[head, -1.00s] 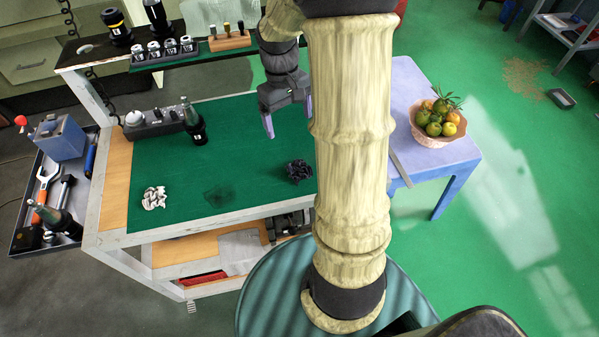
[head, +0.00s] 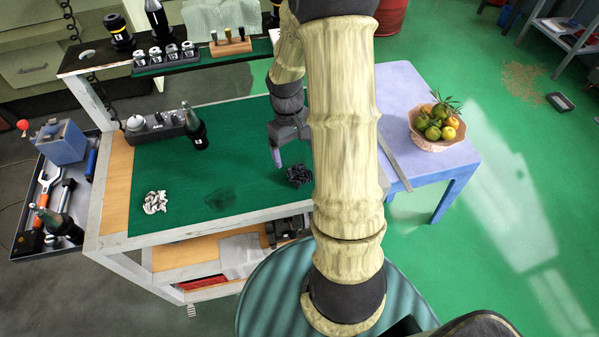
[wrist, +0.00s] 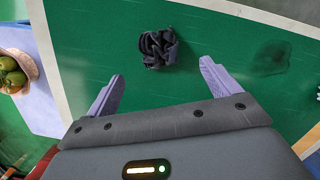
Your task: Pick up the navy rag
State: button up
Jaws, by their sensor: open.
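The navy rag (head: 299,175) is a small, dark crumpled bundle on the green mat (head: 240,130) of the cart, near its right side. In the wrist view the rag (wrist: 158,48) lies beyond my fingertips, between their lines. My gripper (head: 277,156) is above the mat, just up and left of the rag in the head view. In the wrist view my gripper (wrist: 162,72) has its two lilac fingers spread wide with nothing between them. My arm hides one finger and part of the mat's right side in the head view.
A crumpled white rag (head: 155,202) lies at the mat's left. A dark bottle (head: 195,128) and a grey socket block (head: 153,127) stand behind it. A lilac side table (head: 400,85) with a fruit bowl (head: 436,130) is to the right. The mat's middle is clear, with a dark stain.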

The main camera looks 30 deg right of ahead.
aim_at(299, 170)
jog(key=f, duration=0.3)
jog(key=shift+s, duration=0.2)
jog(key=shift+f, duration=0.1)
jog(key=shift+s+d+f+p, duration=0.1)
jog(key=shift+s+f+p, duration=0.1)
jog(key=shift+f, duration=0.65)
jog(key=shift+s+d+f+p, duration=0.1)
jog(key=shift+s+f+p, duration=0.1)
jog(key=shift+f, duration=0.6)
jog(key=shift+s+d+f+p, duration=0.1)
jog(key=shift+f+p, duration=0.1)
jog(key=shift+f, duration=0.65)
jog(key=c, duration=1.1)
jog(key=shift+c, duration=0.2)
jog(key=shift+r, duration=0.1)
